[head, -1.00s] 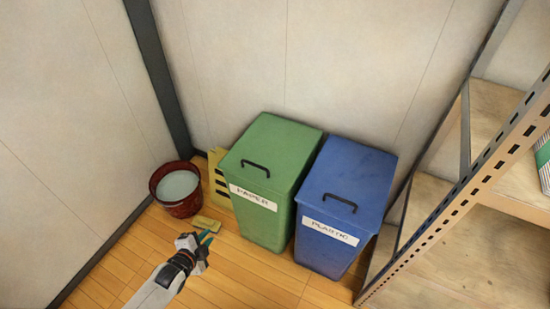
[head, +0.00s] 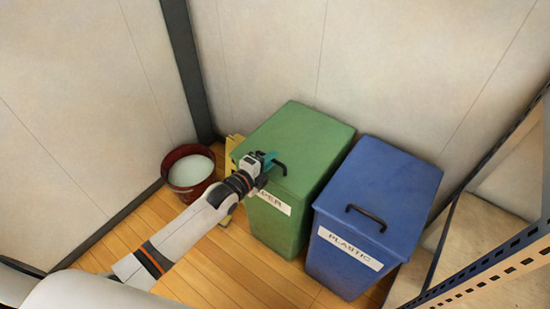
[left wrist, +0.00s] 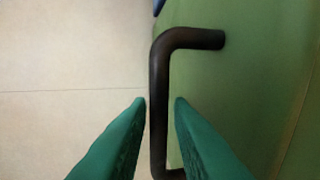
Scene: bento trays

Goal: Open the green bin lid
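The green bin (head: 284,222) stands against the wall with its lid (head: 300,135) shut. A black handle (head: 281,167) is on the lid, and a label partly hidden by my arm is on the front. My left gripper (head: 267,168) is at the left part of this handle. In the left wrist view the two teal fingers (left wrist: 158,100) are apart, with the dark handle bar (left wrist: 159,75) passing between them. A gap shows beside the bar, so the fingers do not look closed on it. My right gripper is not in view.
A blue bin (head: 365,220) labelled PLASTIC stands just right of the green one. A red bucket (head: 178,190) with pale contents is at the left by the wall. A metal shelf frame (head: 500,265) is at the right. Wooden floor (head: 205,270) lies in front.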

